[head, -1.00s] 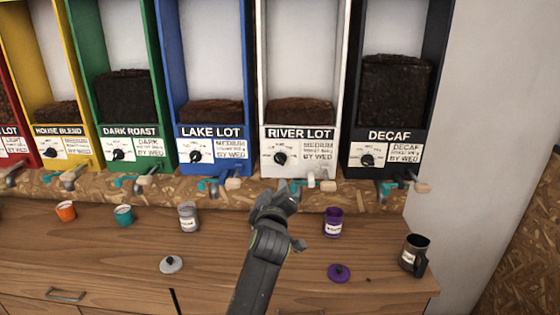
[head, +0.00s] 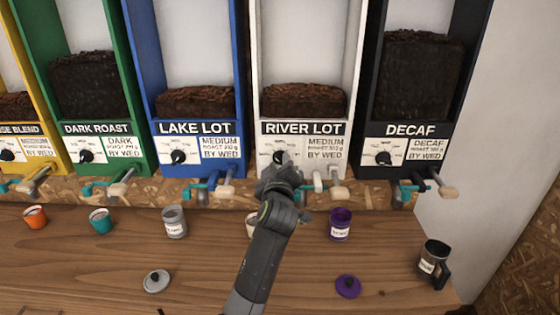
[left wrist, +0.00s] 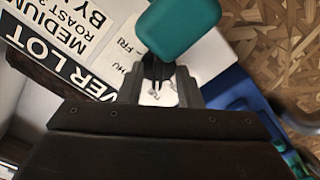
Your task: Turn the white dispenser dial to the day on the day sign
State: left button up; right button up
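The white dispenser (head: 252,125) is labelled RIVER LOT and stands between the blue and black ones. Its dark dial (head: 279,156) is partly hidden by my left gripper (head: 283,166), which is right in front of it. In the left wrist view, the two fingers of my left gripper (left wrist: 158,88) stand apart, with the dark dial (left wrist: 158,68) between them; I see no clear grip. THU and FRI show on the dial face (left wrist: 128,62). The white dispenser's card (head: 324,147) reads BY WED. I see no separate day sign. My right gripper is out of view.
Blue (head: 157,130) and black (head: 370,130) dispensers flank the white one. Spout levers stick out below, and a teal part (left wrist: 180,27) crosses the wrist view close by. A purple jar (head: 340,222) and grey jar (head: 174,224) stand on the wooden counter (head: 215,265).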

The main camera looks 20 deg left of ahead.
pick_arm(q)
jog(key=shift+s+d+r, duration=0.15)
jog(key=shift+s, duration=0.1)
jog(key=shift+c, duration=0.5)
jog(key=shift+w, duration=0.1)
grip_shut()
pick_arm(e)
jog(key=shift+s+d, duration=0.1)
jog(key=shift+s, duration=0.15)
pick_arm(q)
jog(key=shift+m, duration=0.4)
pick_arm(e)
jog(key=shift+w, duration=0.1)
pick_arm(q)
jog(key=shift+m, duration=0.9)
jog(key=shift+m+p, duration=0.45)
jog(key=shift+m, duration=2.15)
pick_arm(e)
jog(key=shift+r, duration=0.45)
